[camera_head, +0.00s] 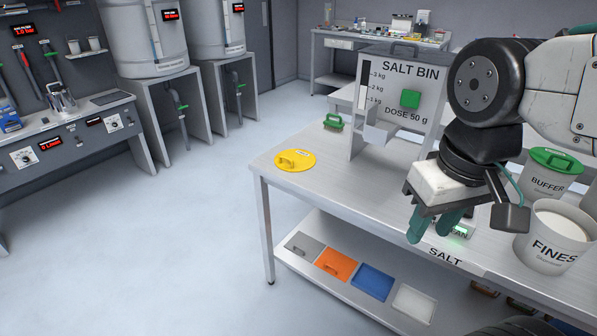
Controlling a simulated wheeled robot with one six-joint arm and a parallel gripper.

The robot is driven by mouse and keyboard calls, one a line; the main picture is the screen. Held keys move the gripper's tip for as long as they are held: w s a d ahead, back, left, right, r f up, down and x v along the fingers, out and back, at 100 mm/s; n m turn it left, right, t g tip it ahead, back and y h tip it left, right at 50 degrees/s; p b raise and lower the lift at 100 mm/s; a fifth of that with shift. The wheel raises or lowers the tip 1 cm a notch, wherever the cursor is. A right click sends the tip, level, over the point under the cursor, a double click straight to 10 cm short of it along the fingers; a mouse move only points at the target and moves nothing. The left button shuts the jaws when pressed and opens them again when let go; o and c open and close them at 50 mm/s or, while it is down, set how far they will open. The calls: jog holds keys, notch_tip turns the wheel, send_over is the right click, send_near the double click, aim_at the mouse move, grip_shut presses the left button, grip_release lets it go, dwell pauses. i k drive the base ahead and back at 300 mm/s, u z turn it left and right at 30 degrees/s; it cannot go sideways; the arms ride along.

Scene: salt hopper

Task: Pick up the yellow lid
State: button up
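The yellow lid (296,161) is a flat round disc with a raised yellow handle on top.
The salt bin (402,85) stands behind the lid to the right, with a green-handled object (333,122) beside it. The fines tub (553,238) and the green-lidded buffer tub (548,180) stand at right. Coloured panels (337,264) lie on the lower shelf. The tabletop around the lid is clear.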

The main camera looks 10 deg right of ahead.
aim_at(289, 159)
jog(key=k, duration=0.9)
jog(key=u, duration=1)
jog(key=i, duration=1.25)
jog(key=z, duration=0.75)
jog(key=i, duration=0.95)
jog(key=z, duration=0.2)
